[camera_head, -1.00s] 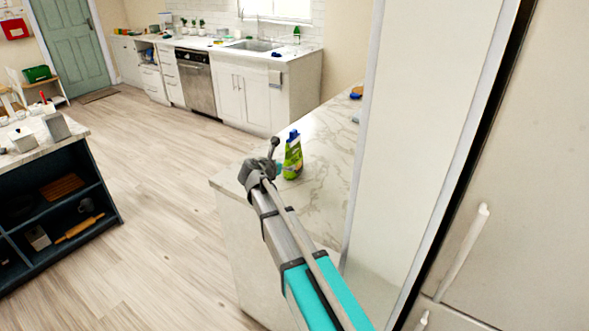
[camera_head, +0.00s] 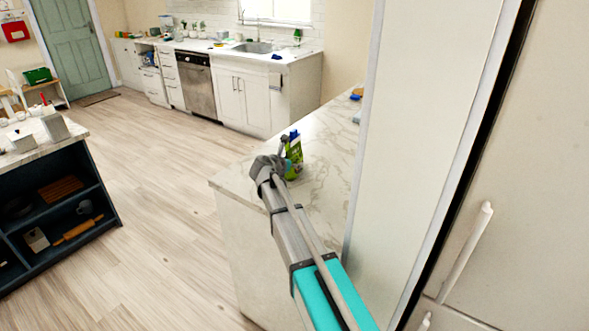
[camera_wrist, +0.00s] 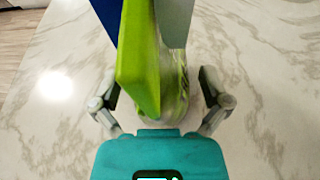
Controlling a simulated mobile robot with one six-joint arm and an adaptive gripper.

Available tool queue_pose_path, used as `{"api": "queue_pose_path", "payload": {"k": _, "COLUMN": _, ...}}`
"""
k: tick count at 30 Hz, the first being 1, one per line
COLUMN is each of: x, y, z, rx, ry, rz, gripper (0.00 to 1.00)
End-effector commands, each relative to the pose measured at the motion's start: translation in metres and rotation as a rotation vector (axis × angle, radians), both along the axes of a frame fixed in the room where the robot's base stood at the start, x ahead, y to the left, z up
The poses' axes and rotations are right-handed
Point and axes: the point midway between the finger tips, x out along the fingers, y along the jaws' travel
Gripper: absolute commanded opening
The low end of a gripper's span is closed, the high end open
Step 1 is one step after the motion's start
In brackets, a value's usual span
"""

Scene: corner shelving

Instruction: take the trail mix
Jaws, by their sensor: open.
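A green container with a blue top (camera_head: 295,158) stands upright on the marble counter. No label is readable and I see nothing else that could be the trail mix, so I cannot confirm that it is. My gripper (camera_head: 282,158) is right beside it and partly covers its left side. In the wrist view the green container (camera_wrist: 138,60) rises between the two open fingers of my gripper (camera_wrist: 160,88), with blue and grey parts at the top. A gap shows to the right finger; I cannot tell whether the left one touches.
The marble counter (camera_head: 325,150) is mostly bare around the container. A tall pale panel (camera_head: 415,130) stands close on the right. A dark island shelf (camera_head: 60,205) is at the left, with open wooden floor (camera_head: 165,180) between.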

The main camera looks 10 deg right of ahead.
Motion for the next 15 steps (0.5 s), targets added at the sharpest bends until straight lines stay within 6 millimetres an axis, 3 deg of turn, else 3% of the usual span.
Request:
{"api": "queue_pose_path", "payload": {"k": 13, "x": -0.0004, "y": 0.0002, "z": 0.0003, "rx": 0.0, "ry": 0.0, "rz": 0.0, "gripper": 0.96}}
{"api": "queue_pose_path", "payload": {"k": 15, "x": -0.0004, "y": 0.0002, "z": 0.0003, "rx": 0.0, "ry": 0.0, "rz": 0.0, "gripper": 0.83}}
